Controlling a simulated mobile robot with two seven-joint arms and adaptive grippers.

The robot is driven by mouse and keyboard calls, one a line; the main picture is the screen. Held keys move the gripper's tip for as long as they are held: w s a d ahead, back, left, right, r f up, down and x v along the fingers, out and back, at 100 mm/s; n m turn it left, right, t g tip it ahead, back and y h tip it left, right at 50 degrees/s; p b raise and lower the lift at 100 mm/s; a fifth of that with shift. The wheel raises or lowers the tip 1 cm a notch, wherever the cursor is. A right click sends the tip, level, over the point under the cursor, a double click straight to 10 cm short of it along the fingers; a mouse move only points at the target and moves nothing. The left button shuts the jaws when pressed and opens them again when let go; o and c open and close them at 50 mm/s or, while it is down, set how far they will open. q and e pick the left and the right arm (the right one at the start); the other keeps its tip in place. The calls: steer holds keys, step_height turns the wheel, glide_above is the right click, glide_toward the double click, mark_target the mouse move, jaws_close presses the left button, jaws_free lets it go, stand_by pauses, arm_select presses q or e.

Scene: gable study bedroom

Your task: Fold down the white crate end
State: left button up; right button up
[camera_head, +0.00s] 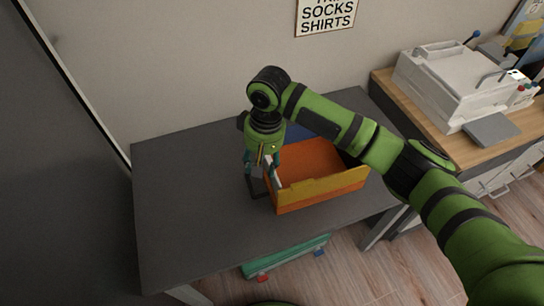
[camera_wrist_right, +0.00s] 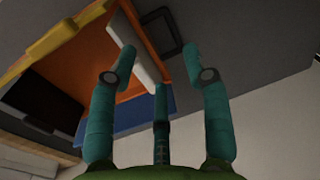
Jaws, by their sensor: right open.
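The crate stands on the dark table, with an orange floor (camera_head: 310,158), a yellow front wall (camera_head: 325,187) and a blue back wall (camera_head: 298,132). Its white end (camera_head: 274,174) is at the left, partly hidden by my right gripper; it looks raised. In the wrist view the white end (camera_wrist_right: 138,50) runs between the teal fingers, with the orange floor (camera_wrist_right: 85,50) beyond. My right gripper (camera_head: 260,172) points down at that end, fingers open; I cannot tell whether any finger touches it. A dark square loop (camera_wrist_right: 160,30) shows just outside the white end. My left gripper is not in view.
A tall dark panel (camera_head: 60,150) stands at the far left. A white machine (camera_head: 455,80) stands on a wooden-topped bench at right.

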steer(key=shift+m+h, duration=0.6)
steer(key=shift+m, duration=0.1)
steer(key=w+d+r, duration=0.2)
steer(key=w+r, duration=0.1)
steer(key=shift+w+d+r, duration=0.15)
steer(key=shift+d+r, duration=0.05)
steer(key=shift+d, duration=0.2)
steer(key=shift+f+p, duration=0.45)
steer(key=shift+f, duration=3)
jaws_close()
